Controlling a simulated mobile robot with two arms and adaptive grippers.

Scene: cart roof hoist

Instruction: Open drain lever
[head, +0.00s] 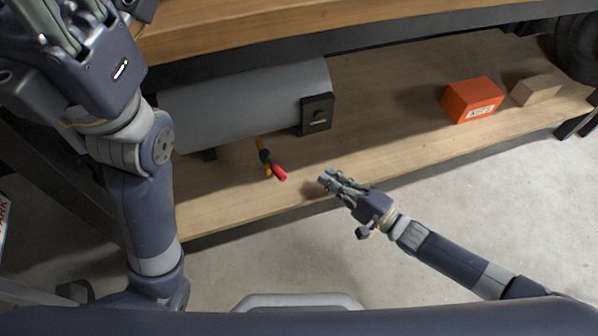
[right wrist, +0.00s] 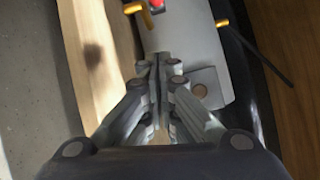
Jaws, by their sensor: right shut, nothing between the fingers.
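The drain lever has a red grip (head: 279,174) and hangs with yellow and dark fittings (head: 263,156) below the front of the grey tank (head: 245,98). My right gripper (head: 327,178) is shut and empty, to the right of the red grip and apart from it. In the right wrist view its closed fingers (right wrist: 161,68) point at the tank (right wrist: 185,50); a bit of red (right wrist: 156,5) and a yellow piece (right wrist: 135,8) show at the top edge. My left gripper (head: 65,25) is raised at the top left, its fingertips cut off by the frame.
The tank lies on a wooden lower shelf (head: 400,150), with a black end block (head: 317,115). An orange box (head: 472,100) and a small wooden block (head: 536,90) sit at the shelf's right. The bench top (head: 300,22) overhangs above.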

